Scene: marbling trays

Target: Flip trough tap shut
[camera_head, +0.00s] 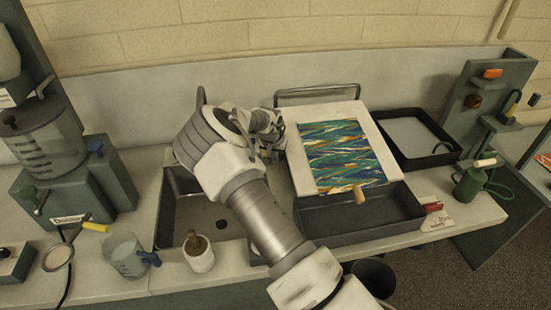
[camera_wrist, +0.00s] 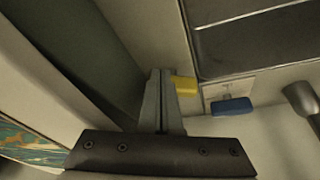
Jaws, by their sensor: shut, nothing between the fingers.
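My gripper (camera_wrist: 160,80) is shut and empty, its fingers together in the wrist view. A yellow piece (camera_wrist: 185,87) shows right beside the fingertips; I cannot tell whether they touch. A blue lever-like piece (camera_wrist: 231,106) lies a little farther right, by a small pale plate. I cannot tell which of these belongs to the trough tap. In the head view my gripper (camera_head: 268,150) is between the sink and the marbled board, and my arm hides the area beneath it. A dark trough (camera_head: 400,207) stands in front of the board.
A dark sink (camera_head: 168,225) lies left of my arm. The board (camera_head: 293,160) carries a bright marbled sheet (camera_head: 345,155). A dark tray (camera_head: 452,150) stands to its right, with a green can (camera_head: 468,187) nearby. A white pot (camera_head: 199,257) and a clear jug (camera_head: 126,258) stand at the front left.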

